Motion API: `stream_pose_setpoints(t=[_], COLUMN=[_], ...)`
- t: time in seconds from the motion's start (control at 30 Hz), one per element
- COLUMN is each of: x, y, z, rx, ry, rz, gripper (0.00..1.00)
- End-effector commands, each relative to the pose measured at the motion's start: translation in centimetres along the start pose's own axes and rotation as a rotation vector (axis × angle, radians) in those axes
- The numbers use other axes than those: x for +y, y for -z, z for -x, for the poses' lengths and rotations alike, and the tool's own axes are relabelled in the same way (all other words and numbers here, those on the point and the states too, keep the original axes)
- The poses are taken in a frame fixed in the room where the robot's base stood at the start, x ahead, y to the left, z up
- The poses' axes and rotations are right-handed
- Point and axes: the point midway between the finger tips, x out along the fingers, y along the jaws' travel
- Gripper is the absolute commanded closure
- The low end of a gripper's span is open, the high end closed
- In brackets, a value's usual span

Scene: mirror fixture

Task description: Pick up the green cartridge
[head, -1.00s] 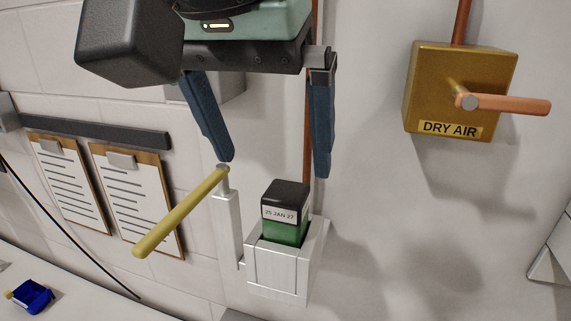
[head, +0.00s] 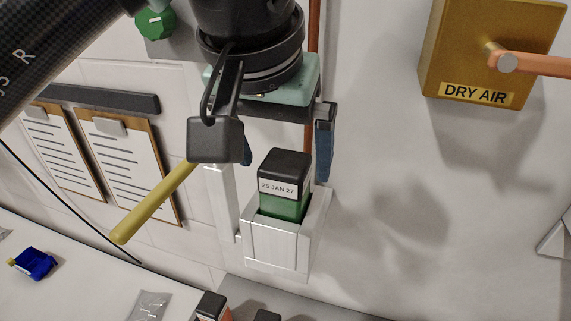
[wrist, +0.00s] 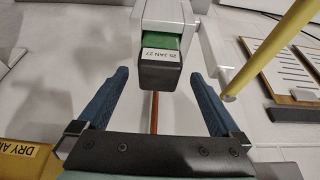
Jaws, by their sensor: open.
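The green cartridge (head: 285,187) has a black cap and a white label reading "25 JAN 27". It stands upright in a pale metal holder (head: 276,246) on the wall, with its lower part hidden inside. My gripper (head: 285,160) is open, its blue fingers above and behind the cartridge's cap in the head view; one finger is mostly hidden by my wrist parts. In the wrist view, the cartridge (wrist: 160,62) lies ahead, between the lines of the two open fingers (wrist: 158,82), and nothing is gripped.
A yellow lever handle (head: 152,204) sticks out left of the holder, close to my gripper. A gold "DRY AIR" box (head: 470,60) with a copper handle is at the right. Clipboards (head: 130,160) hang at the left. A counter with a blue item (head: 36,263) lies below.

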Motion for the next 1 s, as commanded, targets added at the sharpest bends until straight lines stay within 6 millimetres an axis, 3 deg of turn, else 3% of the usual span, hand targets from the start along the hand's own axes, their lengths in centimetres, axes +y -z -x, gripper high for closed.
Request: stream_pose_setpoints(t=[0.03, 0.2, 0.57, 1.0], x=[0.1, 0.1, 0.2, 0.2], y=[-0.3, -0.3, -0.1, -0.2], z=[-1.2, -3.1, -3.4, -3.4], rx=[0.001, 0.001, 0.002, 0.001], ry=[0.002, 0.002, 0.000, 0.000], rz=[0.000, 0.002, 0.000, 0.001], gripper=[0.00, 0.00, 0.02, 0.81])
